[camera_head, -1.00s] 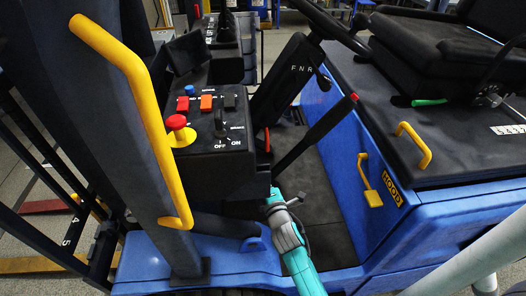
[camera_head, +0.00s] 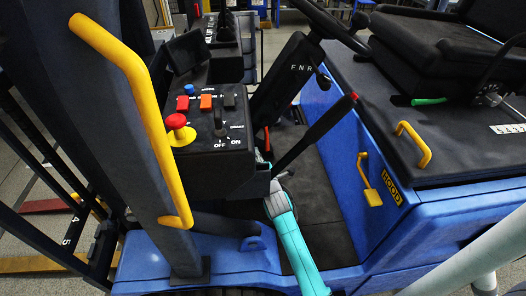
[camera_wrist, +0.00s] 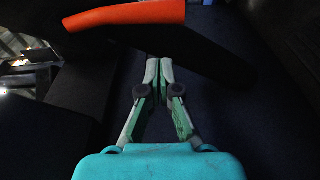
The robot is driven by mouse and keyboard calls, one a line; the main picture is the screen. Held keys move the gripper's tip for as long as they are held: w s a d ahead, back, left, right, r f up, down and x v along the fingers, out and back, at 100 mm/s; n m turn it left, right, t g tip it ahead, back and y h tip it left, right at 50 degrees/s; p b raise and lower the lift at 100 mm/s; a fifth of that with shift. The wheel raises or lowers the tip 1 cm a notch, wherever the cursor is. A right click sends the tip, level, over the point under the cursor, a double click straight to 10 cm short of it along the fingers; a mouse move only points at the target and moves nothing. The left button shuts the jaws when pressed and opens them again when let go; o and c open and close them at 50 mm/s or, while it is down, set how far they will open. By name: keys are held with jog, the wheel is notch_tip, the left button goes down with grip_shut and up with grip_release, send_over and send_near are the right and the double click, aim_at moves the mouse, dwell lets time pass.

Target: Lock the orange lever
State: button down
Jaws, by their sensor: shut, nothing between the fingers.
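The orange lever (camera_head: 267,140) shows as a short upright orange-red piece at the right side of the black control console, in the footwell. In the wrist view the orange lever (camera_wrist: 125,15) is a thick orange bar across the top, with a black part joined at its right. My gripper (camera_wrist: 152,62) is shut and empty, its fingertips close together just below the bar. I cannot tell whether they touch it or the black part. In the head view my teal arm reaches up from the footwell floor, and the fingers are mostly hidden beside the console.
The console (camera_head: 210,162) with its key switch and red button (camera_head: 176,121) stands left of my gripper. A black lever with a red tip (camera_head: 318,128) slants close on the right. The blue hood side (camera_head: 345,150) bounds the footwell. The black floor (camera_head: 320,210) is clear.

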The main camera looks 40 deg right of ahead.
jog(key=shift+s+d, duration=0.2)
jog(key=shift+d, duration=1.25)
